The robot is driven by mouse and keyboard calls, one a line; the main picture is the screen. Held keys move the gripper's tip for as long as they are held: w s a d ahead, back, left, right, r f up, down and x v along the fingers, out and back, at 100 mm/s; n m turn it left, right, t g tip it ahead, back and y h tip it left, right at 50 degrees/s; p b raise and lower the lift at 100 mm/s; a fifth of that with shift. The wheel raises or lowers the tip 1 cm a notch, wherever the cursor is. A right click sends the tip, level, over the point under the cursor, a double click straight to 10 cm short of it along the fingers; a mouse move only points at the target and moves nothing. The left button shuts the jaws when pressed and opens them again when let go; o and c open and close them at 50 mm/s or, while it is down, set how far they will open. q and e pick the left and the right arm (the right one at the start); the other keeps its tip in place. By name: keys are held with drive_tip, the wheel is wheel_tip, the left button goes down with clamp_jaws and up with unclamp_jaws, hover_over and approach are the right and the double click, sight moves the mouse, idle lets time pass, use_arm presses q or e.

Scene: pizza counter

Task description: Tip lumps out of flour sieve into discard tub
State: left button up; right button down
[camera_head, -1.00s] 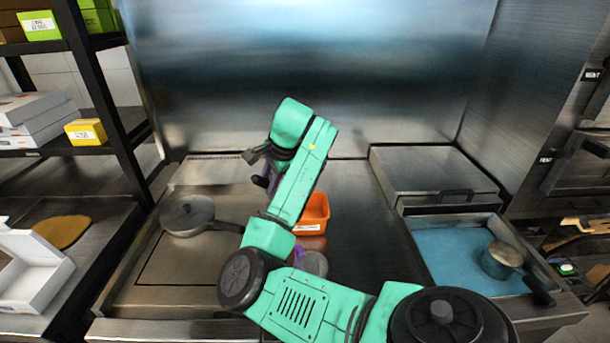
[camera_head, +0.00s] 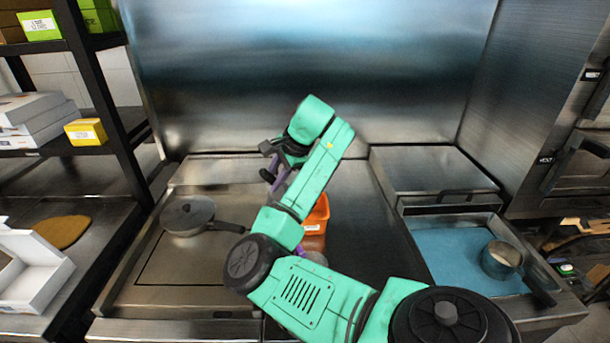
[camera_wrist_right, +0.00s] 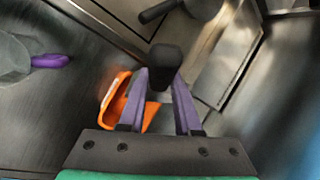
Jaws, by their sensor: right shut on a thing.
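My right gripper (camera_head: 270,162) hangs above the counter, up and left of the orange tub (camera_head: 317,219). Its purple fingers (camera_wrist_right: 166,92) are shut on a dark, rounded piece that looks like a handle end (camera_wrist_right: 165,62); what it belongs to is largely hidden, and I cannot tell whether it is the sieve. The tub also shows in the right wrist view (camera_wrist_right: 112,92), left of and beyond the fingers; my arm partly covers it in the head view. A greyish round vessel with a purple handle (camera_wrist_right: 50,61) lies at the left of the wrist view. My left gripper is out of view.
A lidded pan (camera_head: 188,214) stands on the left plate. A small pot (camera_head: 502,259) with a dark handle sits in the blue-bottomed tray (camera_head: 450,265) at right. A metal box with a dark handle (camera_head: 430,170) stands behind it. Bare counter lies right of the tub.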

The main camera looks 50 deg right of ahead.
drive_tip(key=shift+s+d+r+t+y, duration=0.2)
drive_tip(key=shift+s+d+r+y, duration=0.1)
drive_tip(key=shift+d, duration=0.1)
drive_tip(key=shift+s+d+r+t+y, duration=0.2)
drive_tip(key=shift+d+y, duration=0.1)
drive_tip(key=shift+d, duration=0.1)
drive_tip(key=shift+s+d+y, duration=0.3)
drive_tip(key=shift+s+d, duration=0.05)
drive_tip(key=shift+d, duration=0.35)
drive_tip(key=shift+s+d+r+t, duration=0.1)
drive_tip(key=shift+t, duration=0.2)
drive_tip(key=shift+s+d+m+y, duration=0.3)
drive_tip(key=shift+d, duration=0.25)
drive_tip(key=shift+s+d+r+t, duration=0.1)
drive_tip(key=shift+d+t, duration=0.1)
drive_tip(key=shift+t, duration=0.1)
drive_tip(key=shift+s+d+m+t+y, duration=0.2)
drive_tip(key=shift+s+d+t+y, duration=0.35)
drive_tip(key=shift+d+y, duration=0.3)
drive_tip(key=shift+s+d+m+t+y, duration=0.2)
drive_tip(key=shift+s+d+t+y, duration=0.35)
drive_tip(key=shift+d, duration=0.5)
idle(0.8)
